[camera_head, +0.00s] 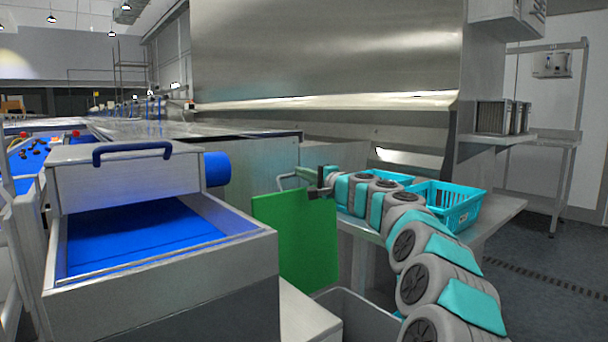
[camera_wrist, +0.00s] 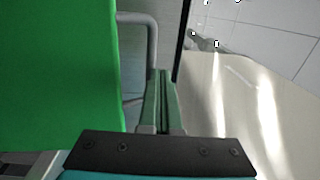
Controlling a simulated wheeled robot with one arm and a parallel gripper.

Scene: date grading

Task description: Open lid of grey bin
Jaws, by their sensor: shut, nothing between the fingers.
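The grey bin (camera_head: 362,316) stands low at the bottom centre of the head view, with part of its open inside showing. A green panel (camera_head: 290,235), which looks like its lid, stands upright behind and left of the bin opening. The panel also fills the left of the wrist view (camera_wrist: 55,75). My gripper (camera_head: 305,173) is at the panel's top right edge in the head view. In the wrist view its fingers (camera_wrist: 160,75) are shut and empty, just right of the panel's edge. I cannot tell whether they touch the panel. My arm hides the bin's right side.
A grey bent rail (camera_wrist: 151,40) is close beyond my fingers. Turquoise baskets (camera_head: 455,207) stand on a metal table (camera_head: 492,222) to the right, behind my arm. A metal hopper with a blue belt (camera_head: 140,240) is at left. Floor shows free at far right.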

